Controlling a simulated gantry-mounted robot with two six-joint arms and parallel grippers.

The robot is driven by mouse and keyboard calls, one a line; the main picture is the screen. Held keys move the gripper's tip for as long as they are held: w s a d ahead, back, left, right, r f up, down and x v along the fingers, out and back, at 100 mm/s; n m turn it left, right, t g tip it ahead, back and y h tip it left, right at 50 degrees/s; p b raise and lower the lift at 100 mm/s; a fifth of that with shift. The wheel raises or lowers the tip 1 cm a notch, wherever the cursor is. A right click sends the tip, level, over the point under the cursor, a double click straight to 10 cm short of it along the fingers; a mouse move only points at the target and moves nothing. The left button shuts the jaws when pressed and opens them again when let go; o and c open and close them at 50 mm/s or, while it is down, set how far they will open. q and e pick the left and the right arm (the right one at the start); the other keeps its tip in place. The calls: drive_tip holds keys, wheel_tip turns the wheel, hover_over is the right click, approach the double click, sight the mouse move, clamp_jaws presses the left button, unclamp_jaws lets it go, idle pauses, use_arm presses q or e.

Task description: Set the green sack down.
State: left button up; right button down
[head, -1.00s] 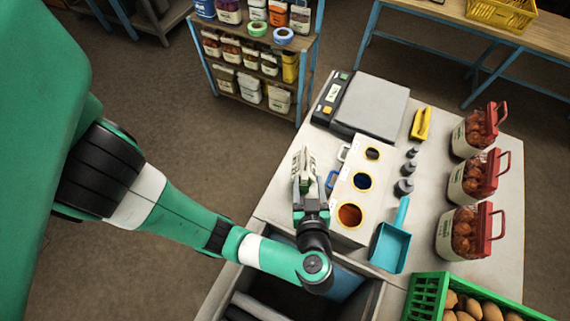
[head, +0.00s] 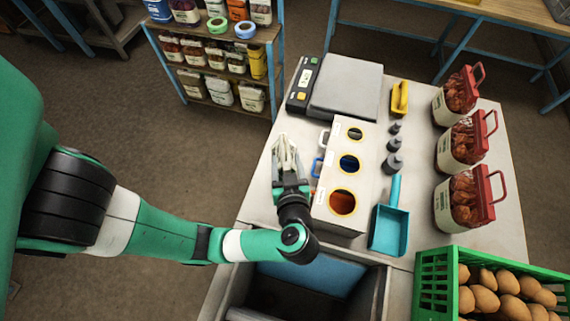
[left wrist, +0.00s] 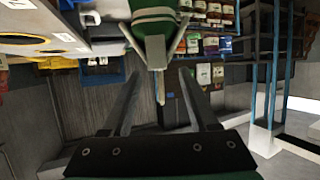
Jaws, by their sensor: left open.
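In the head view my left gripper (head: 287,143) is over the left edge of the worktable (head: 257,190), beside the white box with holes. I cannot tell what the sack rests on. My right gripper is out of view.
The white box (head: 337,220) stands close to the right of the gripper. A scale (head: 345,90), teal scoop (head: 388,230), red-lidded jars (head: 465,143) and a green crate (head: 432,285) fill the table's right and back. An open bin (head: 385,290) is in front.

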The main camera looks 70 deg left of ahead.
use_arm(q)
drive_tip(key=b+x, duration=0.1)
drive_tip(key=x, duration=0.4)
drive_tip(key=shift+f+b, duration=0.1)
drive_tip(key=shift+b, duration=0.3)
clamp_jaws()
idle(1.0)
